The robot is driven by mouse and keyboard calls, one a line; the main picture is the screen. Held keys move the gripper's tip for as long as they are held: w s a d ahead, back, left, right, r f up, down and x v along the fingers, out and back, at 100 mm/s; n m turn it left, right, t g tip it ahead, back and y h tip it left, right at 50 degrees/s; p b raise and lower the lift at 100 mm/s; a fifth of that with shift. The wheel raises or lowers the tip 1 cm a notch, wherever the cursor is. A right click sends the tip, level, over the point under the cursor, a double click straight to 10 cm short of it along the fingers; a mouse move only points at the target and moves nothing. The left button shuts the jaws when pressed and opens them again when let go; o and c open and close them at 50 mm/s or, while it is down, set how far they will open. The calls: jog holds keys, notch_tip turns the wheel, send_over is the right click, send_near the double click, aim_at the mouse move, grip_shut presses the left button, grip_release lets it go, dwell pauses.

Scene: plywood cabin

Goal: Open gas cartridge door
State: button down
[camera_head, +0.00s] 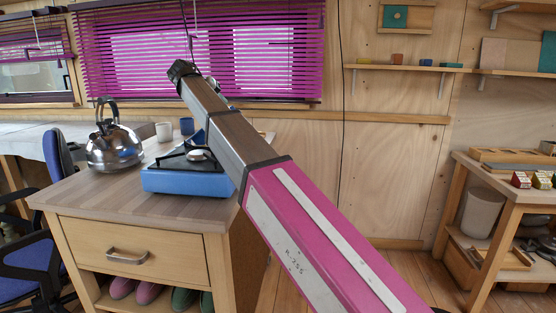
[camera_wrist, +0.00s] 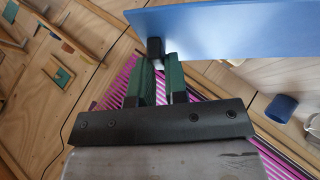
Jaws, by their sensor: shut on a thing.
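The blue camping stove (camera_head: 188,181) stands on the wooden cabinet top, with a black pan support and a round burner. My arm crosses in front of its right side, so that end and my gripper are hidden in the head view. In the wrist view, my gripper (camera_wrist: 159,62) has green fingers closed at a small black knob (camera_wrist: 155,47) at the lower left edge of a blue panel (camera_wrist: 235,28). The panel looks like part of the stove. Whether it is the gas cartridge door, and how far it stands open, I cannot tell.
A steel kettle (camera_head: 114,146) stands left of the stove. A white mug (camera_head: 163,132) and a blue mug (camera_head: 187,126) stand behind it. The cabinet has a drawer (camera_head: 130,252). A blue chair (camera_head: 58,152) is at left; a shelf unit stands at right.

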jog(key=shift+a, duration=0.2)
jog(key=a+r+n+h, duration=0.1)
jog(key=a+r+h, duration=0.2)
jog(key=a, duration=0.1)
jog(key=shift+w+a+r, duration=0.25)
jog(key=shift+a+r, duration=0.05)
jog(key=shift+a, duration=0.1)
dwell(0.7)
jog(key=shift+a, duration=0.1)
jog(key=c, duration=1.8)
grip_release()
jog(key=shift+w+a+r+n+t+h, duration=0.15)
jog(key=shift+a+r+n+h, duration=0.2)
jog(key=shift+a, duration=0.6)
jog(key=shift+w+a+r+n+t+h, duration=0.1)
jog(key=shift+a+r+n+t+h, duration=0.25)
jog(key=shift+a, duration=0.55)
jog(key=shift+w+a+r+n+h, duration=0.1)
jog(key=shift+a+r+h, duration=0.3)
jog(key=shift+a, duration=0.55)
jog(key=shift+f, duration=0.1)
jog(key=shift+o, duration=0.2)
jog(key=shift+a, duration=0.1)
